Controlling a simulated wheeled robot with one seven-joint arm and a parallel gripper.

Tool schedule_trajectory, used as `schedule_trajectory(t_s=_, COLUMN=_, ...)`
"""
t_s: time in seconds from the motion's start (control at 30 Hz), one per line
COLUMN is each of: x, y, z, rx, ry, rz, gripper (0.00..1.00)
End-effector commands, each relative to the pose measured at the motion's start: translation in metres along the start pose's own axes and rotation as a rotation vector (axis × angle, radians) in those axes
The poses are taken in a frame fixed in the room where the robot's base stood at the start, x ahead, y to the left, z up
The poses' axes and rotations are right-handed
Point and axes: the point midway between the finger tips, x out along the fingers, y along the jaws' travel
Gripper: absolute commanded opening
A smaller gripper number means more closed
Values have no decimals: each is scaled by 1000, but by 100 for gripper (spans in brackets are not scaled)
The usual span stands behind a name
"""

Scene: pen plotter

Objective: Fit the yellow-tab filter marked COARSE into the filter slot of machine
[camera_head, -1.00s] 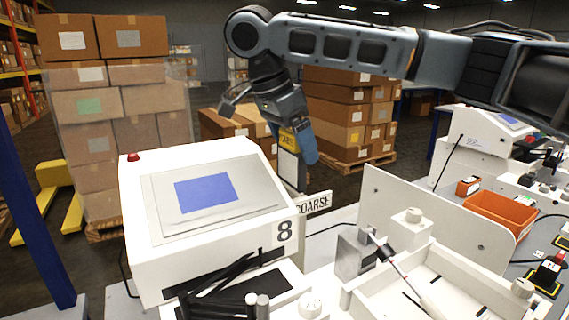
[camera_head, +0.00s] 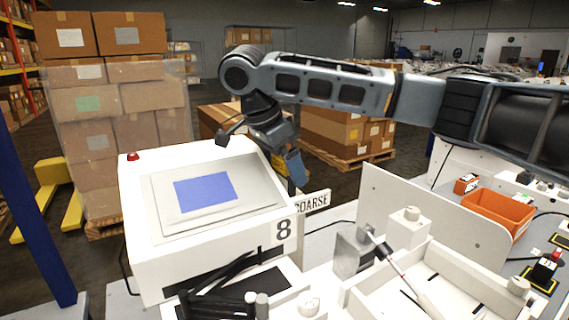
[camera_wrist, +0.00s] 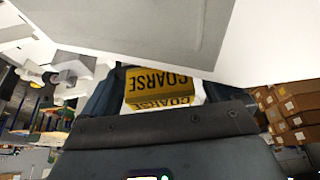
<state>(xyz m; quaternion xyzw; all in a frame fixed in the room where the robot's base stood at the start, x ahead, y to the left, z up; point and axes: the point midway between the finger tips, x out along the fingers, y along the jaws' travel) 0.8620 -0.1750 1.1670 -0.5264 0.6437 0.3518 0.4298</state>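The yellow-tab filter (camera_wrist: 160,81) shows in the wrist view, with COARSE on its yellow tab, held between my dark fingers. My gripper (camera_head: 290,171) is shut on it, pointing down beside the right side of the white machine (camera_head: 150,235), which is marked 8. In the head view a small yellow part of the tab (camera_head: 278,161) shows. The rest of the filter is hidden behind the machine's edge and my fingers. A COARSE sign (camera_head: 313,202) stands out from the machine's right side, just below my gripper. The filter slot itself is not visible, so I cannot tell whether the filter touches it.
A white upright panel (camera_head: 420,208) and a white tray-like fixture (camera_head: 440,270) stand to the right of the machine. An orange bin (camera_head: 497,213) lies farther right. Stacked cartons (camera_head: 110,115) stand behind. Black handles or cables (camera_head: 225,290) are at the machine's front.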

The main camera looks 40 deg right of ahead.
Motion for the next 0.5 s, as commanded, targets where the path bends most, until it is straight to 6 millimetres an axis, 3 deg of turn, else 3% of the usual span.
schedule_trajectory(t_s=0.33, x=-2, y=0, z=-1, rx=1, ry=1, rz=-1, gripper=100)
schedule_trajectory(t_s=0.5, x=-22, y=-1, z=-1, rx=0, ry=3, rz=-4, gripper=100)
